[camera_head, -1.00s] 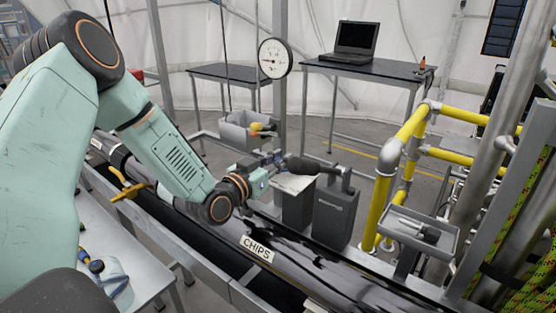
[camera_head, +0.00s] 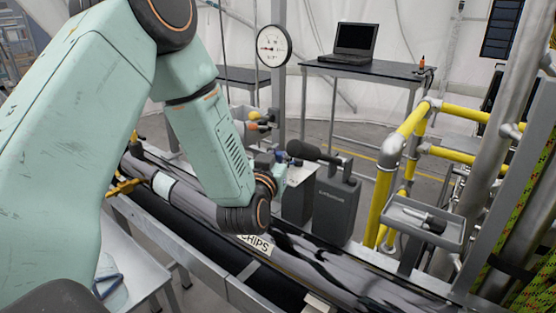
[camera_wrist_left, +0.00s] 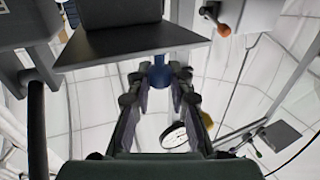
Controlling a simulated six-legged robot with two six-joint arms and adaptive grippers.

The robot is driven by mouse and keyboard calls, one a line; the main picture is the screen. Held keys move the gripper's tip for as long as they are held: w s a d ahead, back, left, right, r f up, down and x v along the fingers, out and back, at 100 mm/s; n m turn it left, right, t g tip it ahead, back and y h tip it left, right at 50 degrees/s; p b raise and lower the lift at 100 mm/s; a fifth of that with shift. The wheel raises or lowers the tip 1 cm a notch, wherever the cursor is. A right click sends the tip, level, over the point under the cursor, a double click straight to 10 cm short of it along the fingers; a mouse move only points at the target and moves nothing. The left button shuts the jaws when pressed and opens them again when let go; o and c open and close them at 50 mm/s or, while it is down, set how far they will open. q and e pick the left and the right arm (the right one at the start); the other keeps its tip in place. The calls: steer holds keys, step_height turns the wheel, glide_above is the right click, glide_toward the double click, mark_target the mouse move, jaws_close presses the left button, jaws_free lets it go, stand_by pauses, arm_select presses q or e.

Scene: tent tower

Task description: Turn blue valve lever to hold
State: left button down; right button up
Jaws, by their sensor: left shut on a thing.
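The blue valve lever (camera_wrist_left: 158,74) shows as a small blue piece between my left gripper's fingers (camera_wrist_left: 160,86) in the left wrist view. The fingers are shut on it, below the edge of a dark grey plate. In the head view a small blue tip (camera_head: 282,156) shows just beyond my left gripper (camera_head: 286,168), beside a light metal box. The forearm and the gripper hide most of the valve there. Which way the lever points is hard to tell. My right gripper is in neither view.
A dark grey box (camera_head: 336,208) with a thick black handle (camera_head: 312,151) stands close right of the gripper. A dark pipe with a CHIPS label (camera_head: 256,244) runs below the arm. Yellow railing (camera_head: 388,185) and a grey tray (camera_head: 424,222) stand at the right.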

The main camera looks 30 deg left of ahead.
arm_select(q)
steer(key=n+y, duration=0.1)
steer(key=d+g+y, duration=0.1)
steer(key=shift+s+n+y+b, duration=0.15)
steer(key=shift+n+y+b, duration=0.15)
steer(key=shift+n+b, duration=0.1)
steer(key=shift+s+d+n+g+y+p, duration=0.15)
steer(key=shift+d+n+g+y, duration=0.1)
steer(key=shift+n+g+y, duration=0.5)
steer(key=shift+w+d+n+g+y+p, duration=0.15)
steer(key=shift+d+n+g+y, duration=0.15)
steer(key=shift+n+y, duration=0.45)
steer(key=shift+s+g+y, duration=0.15)
steer(key=shift+g+y, duration=0.1)
steer(key=shift+y, duration=0.25)
steer(key=c, duration=1.2)
jaws_free()
steer(key=shift+f, duration=0.1)
steer(key=shift+a, duration=0.1)
